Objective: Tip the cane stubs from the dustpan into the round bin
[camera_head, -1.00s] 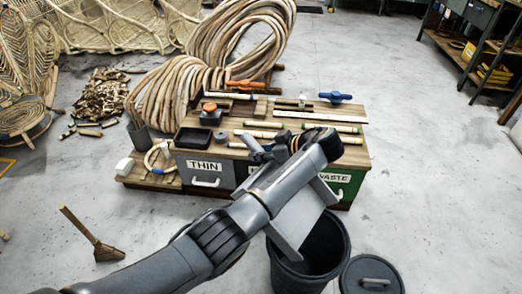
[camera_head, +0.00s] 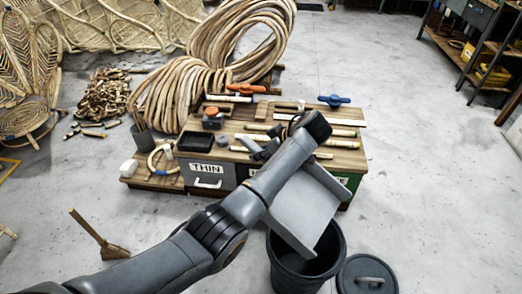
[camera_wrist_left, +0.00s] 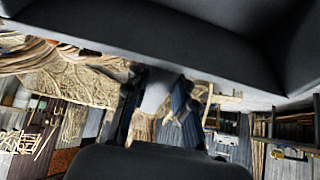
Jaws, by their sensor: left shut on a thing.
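The grey dustpan (camera_head: 306,207) is tilted steeply in the head view. Its lower edge is over the mouth of the dark round bin (camera_head: 289,283), and I cannot tell whether they touch. No cane stubs show on the visible face of the pan. The bin's inside is dark, and I cannot make out stubs in it. My left gripper (camera_head: 265,150) is shut on the dustpan; my own arm hides much of the grip. The left wrist view shows mostly large dark surfaces close up. My right gripper is not in view.
The bin's round lid (camera_head: 368,277) lies on the floor to its right. Behind stands a low bench (camera_head: 346,160) with drawers, tools and cane pieces. A stub pile (camera_head: 103,93) lies further back.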

